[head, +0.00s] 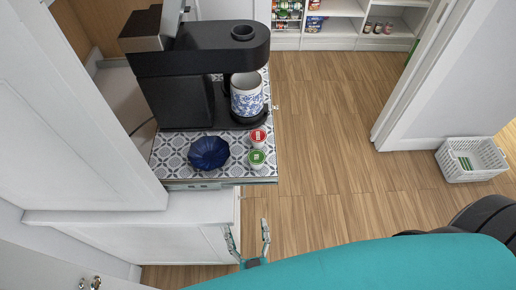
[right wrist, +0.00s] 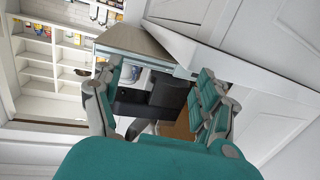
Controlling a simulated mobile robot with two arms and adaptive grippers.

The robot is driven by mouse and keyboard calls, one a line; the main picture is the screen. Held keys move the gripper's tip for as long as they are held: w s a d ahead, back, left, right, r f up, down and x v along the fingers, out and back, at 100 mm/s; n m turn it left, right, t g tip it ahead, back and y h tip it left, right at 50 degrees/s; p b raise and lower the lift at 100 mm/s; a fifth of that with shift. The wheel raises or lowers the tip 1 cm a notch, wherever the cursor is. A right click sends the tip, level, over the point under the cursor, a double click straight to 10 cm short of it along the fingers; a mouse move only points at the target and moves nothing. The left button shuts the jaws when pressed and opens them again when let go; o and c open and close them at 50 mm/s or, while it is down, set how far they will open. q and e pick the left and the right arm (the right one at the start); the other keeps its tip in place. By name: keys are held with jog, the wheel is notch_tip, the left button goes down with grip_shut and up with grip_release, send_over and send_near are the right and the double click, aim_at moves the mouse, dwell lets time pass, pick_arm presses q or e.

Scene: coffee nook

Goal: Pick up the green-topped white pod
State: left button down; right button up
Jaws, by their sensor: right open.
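The green-topped white pod (head: 257,159) stands on the patterned tray-like counter top, near its front right corner. A red-topped white pod (head: 258,138) stands just behind it. My right gripper (head: 249,236) is open and empty, in front of the counter edge and below the pods in the head view. Its spread fingers also frame the right wrist view (right wrist: 160,100), where I cannot make out the pods. My left gripper is not in view.
A dark blue bowl (head: 209,152) sits left of the pods. A black coffee machine (head: 185,75) with a blue-and-white mug (head: 246,95) stands behind. A white cabinet door (head: 75,110) is at left. Open floor (head: 335,150) lies to the right, with a white basket (head: 471,158).

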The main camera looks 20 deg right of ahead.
aim_at(256, 165)
jog(key=d+r+m+h, duration=0.3)
jog(key=r+h, duration=0.1)
jog(key=r, duration=0.4)
jog(key=b+x, duration=0.1)
jog(key=x, duration=1)
jog(key=shift+w, duration=0.1)
jog(key=b+x, duration=0.2)
jog(key=x, duration=0.3)
jog(key=shift+w, duration=0.25)
jog(key=shift+w+d, duration=0.1)
jog(key=shift+w, duration=0.2)
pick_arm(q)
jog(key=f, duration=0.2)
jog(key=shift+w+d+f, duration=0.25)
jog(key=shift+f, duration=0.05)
pick_arm(e)
jog(key=shift+r, duration=0.1)
jog(key=shift+s, duration=0.1)
jog(key=shift+c, duration=0.4)
jog(key=shift+c, duration=1.3)
jog(key=c, duration=0.7)
